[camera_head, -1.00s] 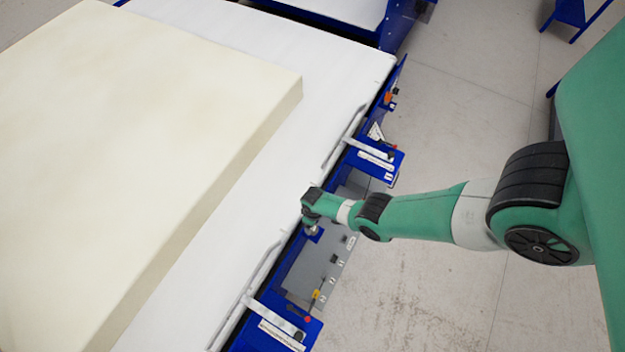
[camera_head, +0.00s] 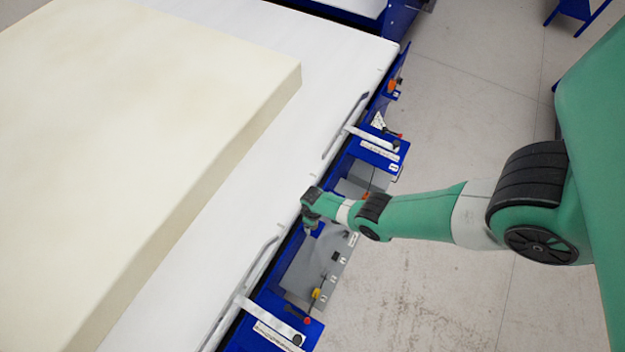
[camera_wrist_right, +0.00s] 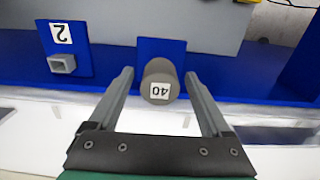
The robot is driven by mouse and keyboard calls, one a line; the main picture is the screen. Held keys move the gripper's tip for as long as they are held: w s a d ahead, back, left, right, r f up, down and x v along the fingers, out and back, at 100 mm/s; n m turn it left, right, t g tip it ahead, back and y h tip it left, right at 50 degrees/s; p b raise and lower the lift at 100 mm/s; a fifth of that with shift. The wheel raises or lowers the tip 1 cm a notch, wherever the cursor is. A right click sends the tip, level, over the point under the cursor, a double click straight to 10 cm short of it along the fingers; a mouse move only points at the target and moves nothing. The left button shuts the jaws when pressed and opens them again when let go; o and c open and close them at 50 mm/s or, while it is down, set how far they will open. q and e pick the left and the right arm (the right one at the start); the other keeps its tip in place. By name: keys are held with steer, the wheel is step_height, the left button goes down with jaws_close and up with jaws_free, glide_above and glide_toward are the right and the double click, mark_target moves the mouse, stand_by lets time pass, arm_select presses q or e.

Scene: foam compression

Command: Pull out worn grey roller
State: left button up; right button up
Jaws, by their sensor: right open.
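The grey roller (camera_wrist_right: 160,80) shows end-on in the right wrist view, with a white label reading 40 that appears upside down. It sticks out from a blue plate (camera_wrist_right: 176,45) on the machine. My right gripper (camera_wrist_right: 161,76) is open, with one finger on each side of the roller. I cannot tell whether either finger touches it. In the head view my right arm reaches in from the right, and its wrist is over the machine's blue side; the roller cannot be made out there. My left gripper is not in view.
A blue plate with a label 2 and a square socket (camera_wrist_right: 62,64) is left of the roller in the wrist view. In the head view, a large cream foam block (camera_head: 130,130) lies on the white table (camera_head: 335,60). Metal handrails (camera_head: 345,125) line the edge; open floor (camera_head: 455,110) lies right.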

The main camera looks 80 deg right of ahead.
stand_by(0.6)
jaws_close()
stand_by(0.4)
steer(key=shift+r+p, duration=3)
